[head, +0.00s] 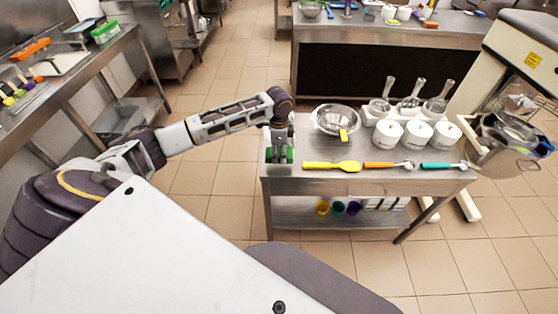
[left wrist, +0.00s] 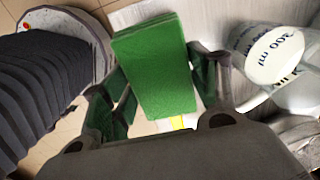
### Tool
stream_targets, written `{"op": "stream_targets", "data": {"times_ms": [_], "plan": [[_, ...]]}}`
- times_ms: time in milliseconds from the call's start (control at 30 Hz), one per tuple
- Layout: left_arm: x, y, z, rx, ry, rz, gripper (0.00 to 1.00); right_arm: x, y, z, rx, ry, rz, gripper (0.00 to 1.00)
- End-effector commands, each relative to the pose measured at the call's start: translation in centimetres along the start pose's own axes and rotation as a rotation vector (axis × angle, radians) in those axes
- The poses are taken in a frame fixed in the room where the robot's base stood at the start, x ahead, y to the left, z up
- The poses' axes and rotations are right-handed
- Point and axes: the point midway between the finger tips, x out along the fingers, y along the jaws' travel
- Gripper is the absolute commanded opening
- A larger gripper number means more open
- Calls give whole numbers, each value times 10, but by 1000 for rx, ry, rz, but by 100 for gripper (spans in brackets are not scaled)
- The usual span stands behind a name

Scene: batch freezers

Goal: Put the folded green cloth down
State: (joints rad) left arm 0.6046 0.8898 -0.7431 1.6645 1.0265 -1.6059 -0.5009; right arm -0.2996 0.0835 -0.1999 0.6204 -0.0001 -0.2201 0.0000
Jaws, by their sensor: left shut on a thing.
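The folded green cloth (left wrist: 152,65) is a flat green block between the fingers of my left gripper in the left wrist view. My left gripper (head: 279,154) is shut on it, over the left end of the steel table (head: 360,183) in the head view. Green shows at its fingertips there, but cloth and finger pads are hard to tell apart. I cannot tell whether the cloth touches the table top. My right gripper is not in view.
Right of my left gripper stand a metal bowl (head: 334,120) and several white tubs (head: 387,135). A yellow spatula (head: 331,166), an orange-handled tool (head: 380,165) and a teal-handled tool (head: 440,166) lie along the front edge. A machine (head: 520,60) stands at the right.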

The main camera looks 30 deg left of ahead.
Motion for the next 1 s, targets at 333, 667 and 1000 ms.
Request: {"op": "stream_targets", "data": {"times_ms": [333, 667, 1000], "plan": [[13, 0, 0, 0, 1, -1, 37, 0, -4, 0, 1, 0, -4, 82], [24, 0, 0, 0, -1, 1, 37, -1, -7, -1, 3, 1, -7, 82], [50, 0, 0, 0, 0, -1, 37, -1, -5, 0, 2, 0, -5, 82]]}}
